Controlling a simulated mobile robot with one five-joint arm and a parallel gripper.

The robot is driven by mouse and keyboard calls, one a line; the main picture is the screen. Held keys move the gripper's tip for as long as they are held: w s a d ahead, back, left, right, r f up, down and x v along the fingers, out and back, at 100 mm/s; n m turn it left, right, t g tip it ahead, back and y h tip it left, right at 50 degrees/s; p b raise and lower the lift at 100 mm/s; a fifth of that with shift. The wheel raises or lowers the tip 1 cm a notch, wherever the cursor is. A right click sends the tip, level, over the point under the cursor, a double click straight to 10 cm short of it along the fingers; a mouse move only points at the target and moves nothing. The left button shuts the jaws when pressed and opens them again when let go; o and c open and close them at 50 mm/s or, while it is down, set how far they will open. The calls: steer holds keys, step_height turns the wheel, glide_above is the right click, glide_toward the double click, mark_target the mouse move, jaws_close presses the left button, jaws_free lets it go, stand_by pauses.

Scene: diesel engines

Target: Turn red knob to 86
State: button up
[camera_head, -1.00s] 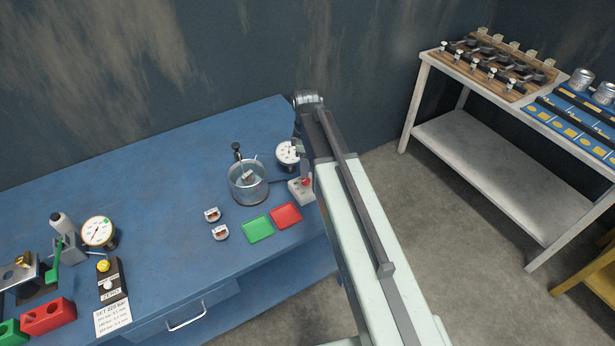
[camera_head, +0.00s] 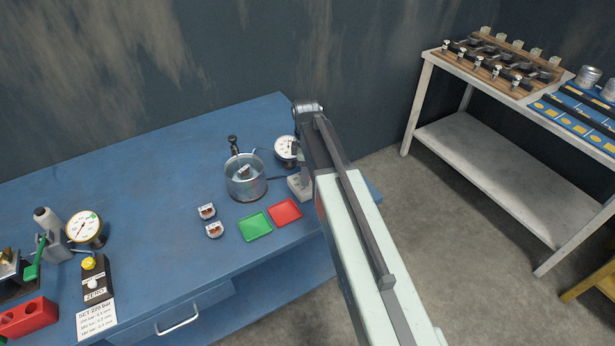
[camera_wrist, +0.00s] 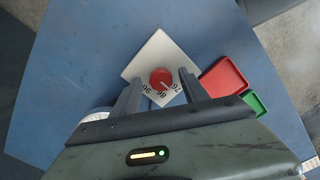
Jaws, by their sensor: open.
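The red knob (camera_wrist: 161,78) sits on a white plate (camera_wrist: 155,52) in the wrist view. The numbers 96, 86 and 76 are printed along its near side. A small pale mark shows on the knob's lower right, but I cannot read its exact setting. My gripper (camera_wrist: 160,88) is open, with one finger on each side of the knob and gaps visible. In the head view the knob's pale box (camera_head: 296,187) stands at the bench's right end. My arm hides the knob and most of my gripper there.
A red tray (camera_head: 285,210) and a green tray (camera_head: 255,227) lie beside the knob's box. A metal pot (camera_head: 245,180) and a dial gauge (camera_head: 284,148) stand close by on the blue bench (camera_head: 150,180). A shelf table (camera_head: 480,150) stands to the right.

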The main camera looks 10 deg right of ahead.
steer(key=shift+r, duration=0.1)
jaws_close()
steer(key=shift+m, duration=0.3)
steer(key=m, duration=0.3)
steer(key=shift+w+m, duration=0.1)
steer(key=shift+m, duration=2.4)
